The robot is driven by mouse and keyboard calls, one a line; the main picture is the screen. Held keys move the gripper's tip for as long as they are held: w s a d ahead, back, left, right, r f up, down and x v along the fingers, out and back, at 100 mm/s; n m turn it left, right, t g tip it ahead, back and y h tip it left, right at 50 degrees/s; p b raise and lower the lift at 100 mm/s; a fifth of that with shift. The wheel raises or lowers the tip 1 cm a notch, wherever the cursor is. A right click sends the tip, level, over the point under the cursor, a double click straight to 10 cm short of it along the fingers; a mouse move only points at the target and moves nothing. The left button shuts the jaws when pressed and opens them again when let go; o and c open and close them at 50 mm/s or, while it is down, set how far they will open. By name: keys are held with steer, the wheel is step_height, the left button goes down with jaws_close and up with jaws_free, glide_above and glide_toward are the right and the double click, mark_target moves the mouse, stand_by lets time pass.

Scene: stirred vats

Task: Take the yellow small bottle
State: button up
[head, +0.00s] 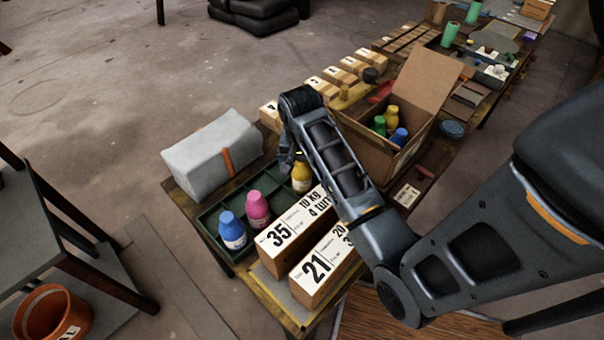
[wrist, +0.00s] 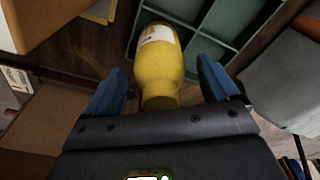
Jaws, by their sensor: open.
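The yellow small bottle (head: 301,178) stands in the green divided tray (head: 206,222), at the end nearest my arm. In the wrist view the yellow bottle (wrist: 160,68) lies between the two blue fingers of my gripper (wrist: 162,85), with a gap visible on each side. My gripper (head: 290,160) is open around or just above the bottle; the head view hides most of the fingers behind the arm. A blue bottle (head: 232,230) and a pink bottle (head: 257,208) stand in the same tray.
Boxes marked 35 (head: 290,232) and 21 (head: 322,268) stand close in front of the tray. A grey wrapped bundle (head: 212,156) lies behind it. An open cardboard box (head: 385,140) holding green, yellow and blue bottles stands to the right, beyond my arm.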

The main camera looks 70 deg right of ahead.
steer(key=shift+f, duration=0.2)
steer(key=c, duration=1.3)
